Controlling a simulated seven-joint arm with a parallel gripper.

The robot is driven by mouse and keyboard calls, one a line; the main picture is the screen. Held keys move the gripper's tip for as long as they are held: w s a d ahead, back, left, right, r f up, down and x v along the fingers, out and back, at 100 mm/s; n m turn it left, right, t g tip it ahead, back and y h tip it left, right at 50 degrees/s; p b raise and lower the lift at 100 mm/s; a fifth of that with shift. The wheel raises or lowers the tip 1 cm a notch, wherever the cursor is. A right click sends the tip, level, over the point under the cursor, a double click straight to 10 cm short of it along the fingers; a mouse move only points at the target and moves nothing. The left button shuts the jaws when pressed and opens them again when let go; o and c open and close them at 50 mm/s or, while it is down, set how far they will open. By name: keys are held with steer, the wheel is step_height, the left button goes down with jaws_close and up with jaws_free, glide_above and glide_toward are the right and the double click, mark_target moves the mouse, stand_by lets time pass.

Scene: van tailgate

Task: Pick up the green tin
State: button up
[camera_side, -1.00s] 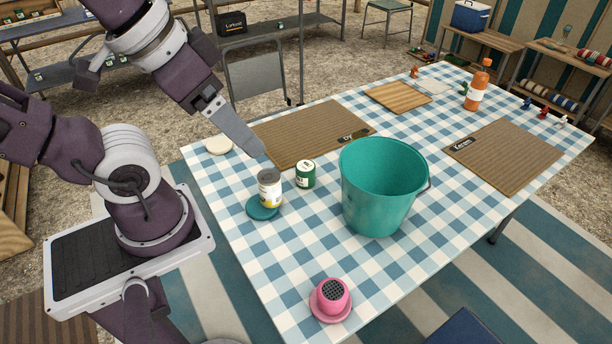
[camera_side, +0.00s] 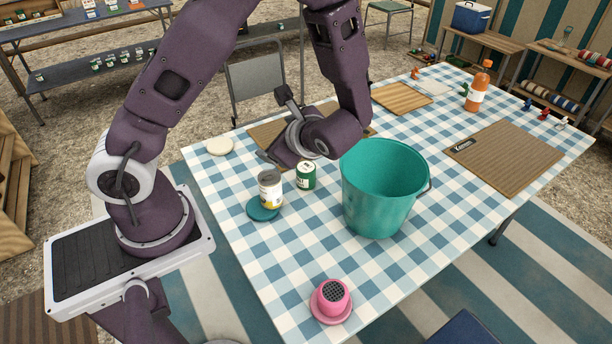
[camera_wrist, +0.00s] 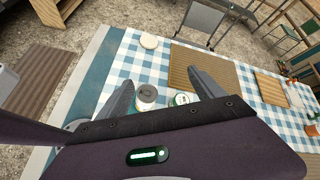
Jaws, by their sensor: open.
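The green tin (camera_side: 306,175) with a pale lid stands upright on the checked table (camera_side: 262,268), left of the teal bucket. It also shows in the wrist view (camera_wrist: 182,98), its lower part hidden by my gripper's body. Just to its left, a white and yellow tin (camera_side: 270,190) with a grey lid stands on a teal coaster (camera_side: 262,212); it too shows in the wrist view (camera_wrist: 147,94). My gripper (camera_side: 266,157) is above and behind the tins, tilted. In the wrist view its fingers (camera_wrist: 162,78) are spread and empty, with both lids appearing between them.
The tall teal bucket (camera_side: 378,190) stands close to the right of the green tin. A brown mat (camera_side: 262,132) lies behind the tins, with a cream disc (camera_side: 220,146) to its left. A pink shaker (camera_side: 332,298) is at the near edge. The table's near middle is clear.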

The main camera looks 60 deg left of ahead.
steer(key=w+f+m+t+y, duration=0.1)
steer(key=w+f+m+t, duration=0.35)
steer(key=f+m, duration=0.4)
steer(key=m+t, duration=0.2)
steer(key=m, duration=0.1)
glide_toward(306, 178)
steer(key=shift+h, duration=0.5)
steer(key=x, duration=1.1)
steer(key=shift+w+a+r, duration=0.1)
steer(key=shift+a+r, duration=0.2)
steer(key=shift+a, duration=0.1)
steer(key=c, duration=1.6)
